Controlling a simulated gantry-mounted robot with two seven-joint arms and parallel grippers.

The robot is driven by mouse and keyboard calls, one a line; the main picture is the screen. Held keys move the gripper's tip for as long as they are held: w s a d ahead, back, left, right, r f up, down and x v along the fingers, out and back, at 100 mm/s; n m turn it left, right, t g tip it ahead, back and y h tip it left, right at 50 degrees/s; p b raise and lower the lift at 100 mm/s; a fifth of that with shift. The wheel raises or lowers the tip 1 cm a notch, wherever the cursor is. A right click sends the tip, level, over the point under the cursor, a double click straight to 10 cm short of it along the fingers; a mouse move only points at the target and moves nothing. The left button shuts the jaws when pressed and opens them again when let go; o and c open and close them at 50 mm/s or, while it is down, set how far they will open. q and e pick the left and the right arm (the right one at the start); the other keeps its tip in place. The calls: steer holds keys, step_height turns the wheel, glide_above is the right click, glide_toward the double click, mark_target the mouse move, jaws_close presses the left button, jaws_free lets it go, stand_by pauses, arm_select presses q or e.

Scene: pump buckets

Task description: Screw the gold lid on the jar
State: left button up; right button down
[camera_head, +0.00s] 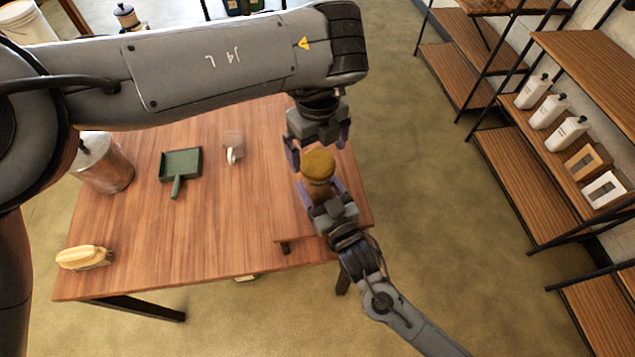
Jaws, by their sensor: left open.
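The gold lid (318,163) is at the right part of the wooden table, on top of the brownish jar (320,188). The jar is mostly hidden by the lid and my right gripper. I cannot tell whether the lid sits fully on the jar. My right gripper (322,188) comes from the lower right, with its purple fingers on both sides of the jar, holding it. My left gripper (317,150) is open and empty just above the lid in the picture, its fingers spread wider than the lid.
Shelves at the right hold white bottles (566,134) and small boxes (604,189).

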mark_target(317, 163)
arm_select(q)
steer(key=shift+f, duration=1.6)
steer(key=c, duration=1.1)
steer(key=m, duration=0.4)
steer(key=shift+m, duration=0.4)
steer(key=m, duration=0.3)
steer(key=o, duration=1.1)
steer(key=shift+o, duration=0.2)
